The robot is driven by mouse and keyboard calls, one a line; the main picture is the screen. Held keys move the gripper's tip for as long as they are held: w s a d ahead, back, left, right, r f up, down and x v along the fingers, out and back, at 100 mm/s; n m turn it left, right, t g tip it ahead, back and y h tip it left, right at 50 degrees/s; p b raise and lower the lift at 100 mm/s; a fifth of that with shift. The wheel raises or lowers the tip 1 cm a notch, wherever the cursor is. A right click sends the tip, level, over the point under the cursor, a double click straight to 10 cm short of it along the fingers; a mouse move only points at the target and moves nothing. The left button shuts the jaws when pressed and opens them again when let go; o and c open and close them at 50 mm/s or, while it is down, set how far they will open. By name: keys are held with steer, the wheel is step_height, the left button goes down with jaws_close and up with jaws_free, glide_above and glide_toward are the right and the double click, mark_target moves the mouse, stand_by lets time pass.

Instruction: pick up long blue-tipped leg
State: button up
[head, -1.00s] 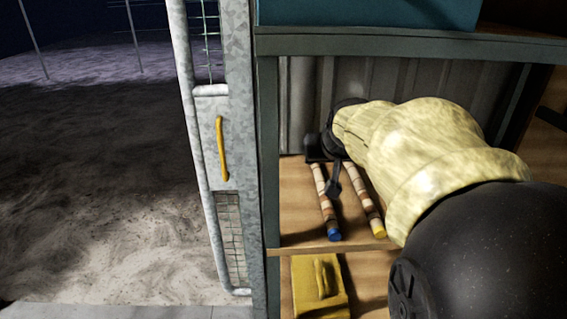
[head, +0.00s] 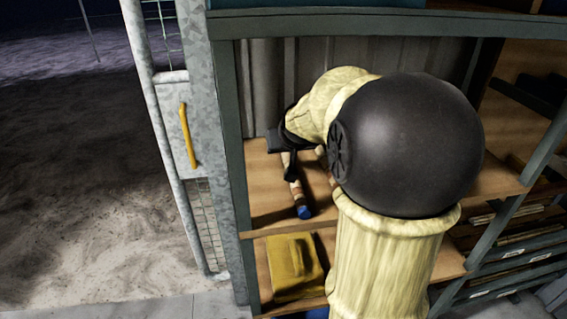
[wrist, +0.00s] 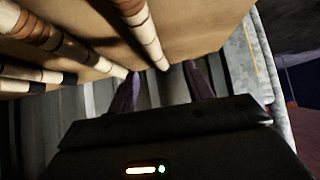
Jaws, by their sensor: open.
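The blue-tipped leg (head: 298,192), a banded cream and brown rod, lies on the wooden shelf with its blue end toward the front edge. My gripper (head: 290,160) is at this leg's rear part, partly hidden by my arm. In the wrist view, my gripper (wrist: 163,75) is open, its two dark fingers apart. The rightmost banded rod (wrist: 141,28), apparently the same leg, ends between the fingertips in that picture. Its blue tip is out of the wrist view. I cannot tell whether the fingers touch it.
Several other banded rods (wrist: 50,35) lie to the left in the wrist view. A yellow case (head: 294,262) sits on the shelf below. The shelf's left post (head: 228,170) and a metal gate with a yellow handle (head: 187,137) stand at the left.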

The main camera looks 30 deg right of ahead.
mark_target(286, 157)
steer(key=x, duration=0.3)
steer(key=shift+w, duration=0.1)
steer(key=shift+w+d+f+p, duration=0.3)
steer(key=shift+w+d, duration=0.05)
steer(key=shift+w, duration=0.05)
steer(key=x, duration=0.4)
steer(key=shift+w+d+r+p, duration=0.15)
steer(key=shift+d+p, duration=0.05)
steer(key=shift+p, duration=0.15)
jaws_close()
